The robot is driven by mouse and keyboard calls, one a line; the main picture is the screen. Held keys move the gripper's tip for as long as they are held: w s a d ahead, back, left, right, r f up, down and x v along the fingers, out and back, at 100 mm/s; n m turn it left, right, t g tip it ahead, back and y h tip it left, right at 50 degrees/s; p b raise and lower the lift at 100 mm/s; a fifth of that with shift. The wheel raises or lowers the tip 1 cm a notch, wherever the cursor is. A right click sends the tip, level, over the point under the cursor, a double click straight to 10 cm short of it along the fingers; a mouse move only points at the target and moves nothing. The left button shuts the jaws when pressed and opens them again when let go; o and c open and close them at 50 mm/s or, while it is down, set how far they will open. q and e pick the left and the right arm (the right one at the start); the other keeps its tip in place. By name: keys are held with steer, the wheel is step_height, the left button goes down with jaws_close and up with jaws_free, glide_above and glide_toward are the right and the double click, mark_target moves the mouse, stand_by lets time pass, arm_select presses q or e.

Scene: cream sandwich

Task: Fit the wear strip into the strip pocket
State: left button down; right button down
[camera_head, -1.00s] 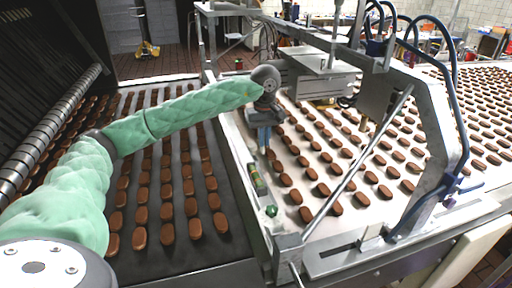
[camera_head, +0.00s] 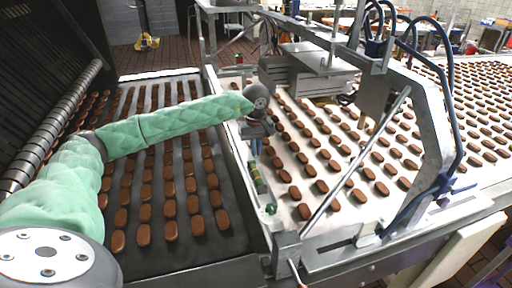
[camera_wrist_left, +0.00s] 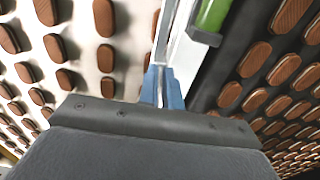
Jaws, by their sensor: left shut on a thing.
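My left gripper (camera_head: 256,147) points down over the rail between the two belts, at the near side of the metal frame. In the left wrist view its blue fingers (camera_wrist_left: 162,88) are shut on a thin pale grey piece, the wear strip (camera_wrist_left: 160,94), of which only a narrow part shows between them. In the head view the strip is too small or hidden to make out. The strip pocket cannot be told apart from the pale rail (camera_wrist_left: 178,55) beyond the fingers. A green part (camera_wrist_left: 212,14) sits in a dark holder on that rail. My right gripper is not in view.
Rows of brown biscuits lie on the dark belt (camera_head: 182,243) at left and the white belt (camera_head: 325,220) at right. A metal frame (camera_head: 432,140) with blue hoses and a slanted rod (camera_head: 355,163) stands to the gripper's right.

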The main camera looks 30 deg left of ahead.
arm_select(q)
steer(key=shift+f, duration=0.15)
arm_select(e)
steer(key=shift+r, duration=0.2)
arm_select(q)
steer(key=c, duration=2)
jaws_free()
steer(key=o, duration=0.4)
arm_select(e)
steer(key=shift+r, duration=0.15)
arm_select(q)
steer(key=shift+r, duration=0.2)
